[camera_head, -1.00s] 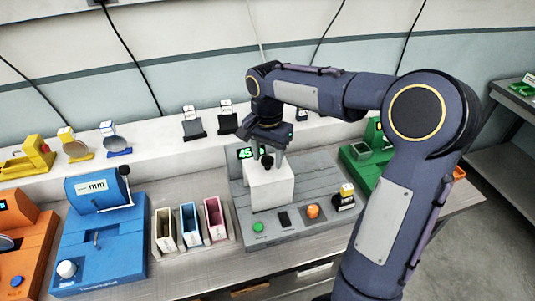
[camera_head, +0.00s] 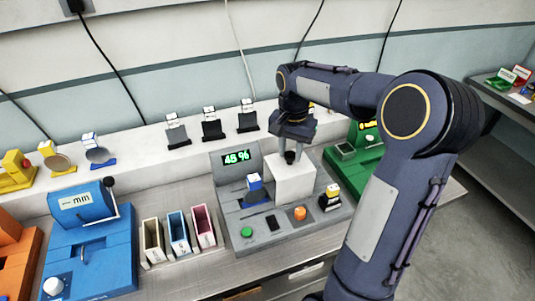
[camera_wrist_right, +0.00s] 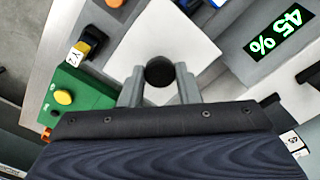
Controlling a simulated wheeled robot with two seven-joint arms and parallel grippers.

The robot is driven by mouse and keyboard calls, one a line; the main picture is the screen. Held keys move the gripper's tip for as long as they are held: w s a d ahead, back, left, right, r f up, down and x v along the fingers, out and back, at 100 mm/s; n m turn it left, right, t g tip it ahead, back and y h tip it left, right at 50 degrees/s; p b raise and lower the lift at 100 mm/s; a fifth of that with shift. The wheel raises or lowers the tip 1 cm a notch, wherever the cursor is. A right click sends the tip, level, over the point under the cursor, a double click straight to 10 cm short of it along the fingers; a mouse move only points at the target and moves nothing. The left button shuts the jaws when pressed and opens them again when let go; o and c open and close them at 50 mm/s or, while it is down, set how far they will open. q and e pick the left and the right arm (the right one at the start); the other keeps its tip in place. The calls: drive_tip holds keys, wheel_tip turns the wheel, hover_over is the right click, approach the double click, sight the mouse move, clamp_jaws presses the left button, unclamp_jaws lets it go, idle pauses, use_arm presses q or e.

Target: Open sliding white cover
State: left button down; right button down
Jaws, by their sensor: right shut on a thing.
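The white cover (camera_head: 292,184) is a box with a black knob (camera_head: 290,158) on top. It sits on the right part of the grey module (camera_head: 232,205). My right gripper (camera_head: 291,150) is above the cover, shut on the knob. In the right wrist view the knob (camera_wrist_right: 160,72) lies between the two grey fingers, over the white cover top (camera_wrist_right: 150,32). A blue piece with a white top (camera_head: 254,189) stands uncovered on the module, left of the cover. My left gripper is not in view.
The module has a lit "45 %" display (camera_head: 236,158), a green button (camera_head: 246,232) and an orange knob (camera_head: 300,213). A black and yellow piece (camera_head: 330,197) stands near the cover's right front. A green module (camera_head: 350,155) is to the right, a blue one (camera_head: 92,255) to the left.

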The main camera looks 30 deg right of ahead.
drive_tip(key=shift+s+d, duration=0.15)
drive_tip(key=shift+d, duration=0.65)
drive_tip(key=c, duration=1.1)
unclamp_jaws()
drive_tip(key=shift+o, duration=0.2)
drive_tip(key=shift+r, duration=0.1)
wheel_tip(320, 180, up, 8)
drive_tip(key=shift+f, duration=0.25)
drive_tip(key=shift+a, duration=0.1)
